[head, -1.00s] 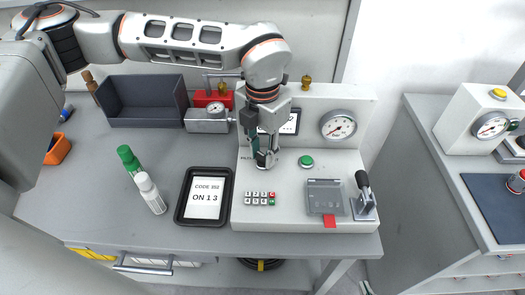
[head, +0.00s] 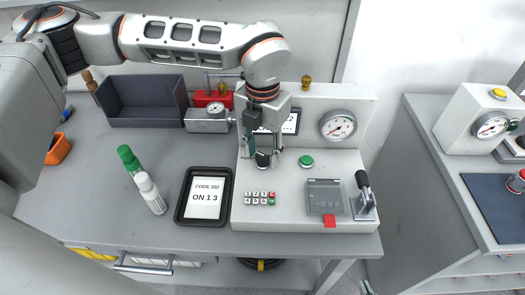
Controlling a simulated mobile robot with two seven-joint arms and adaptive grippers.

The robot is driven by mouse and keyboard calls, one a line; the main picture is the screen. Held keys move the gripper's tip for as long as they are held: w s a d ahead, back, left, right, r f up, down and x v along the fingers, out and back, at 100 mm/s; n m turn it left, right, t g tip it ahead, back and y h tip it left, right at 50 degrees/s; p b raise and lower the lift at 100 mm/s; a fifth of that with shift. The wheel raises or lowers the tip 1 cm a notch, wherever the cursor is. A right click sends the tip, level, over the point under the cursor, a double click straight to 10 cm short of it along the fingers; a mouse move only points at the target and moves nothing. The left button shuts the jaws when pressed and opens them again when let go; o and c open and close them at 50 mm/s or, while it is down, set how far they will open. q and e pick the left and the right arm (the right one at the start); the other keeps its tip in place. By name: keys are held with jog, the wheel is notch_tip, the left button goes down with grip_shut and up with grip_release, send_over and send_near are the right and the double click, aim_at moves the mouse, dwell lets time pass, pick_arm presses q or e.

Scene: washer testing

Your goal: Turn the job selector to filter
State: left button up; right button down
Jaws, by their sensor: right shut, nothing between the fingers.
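The job selector (head: 263,161) is a small dark knob on the light grey test panel (head: 290,215), left of the green button. My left gripper (head: 263,156) points down over it, its fingers spread on either side of the knob with gaps showing. The gripper hides part of the selector and most of its surrounding labels, so I cannot read where it points. Only a small tip of my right gripper (head: 367,288) shows at the bottom edge, below the table; it is shut and empty.
A green button (head: 306,161), keypad (head: 260,198), grey hinged cover (head: 326,196) and black-handled lever (head: 363,190) share the panel. A screen stands behind my gripper.

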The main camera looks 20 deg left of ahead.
aim_at(263, 155)
dwell(0.3)
pick_arm(q)
notch_tip(263, 155, up, 12)
dwell(0.5)
jog(key=shift+s, duration=0.1)
dwell(0.3)
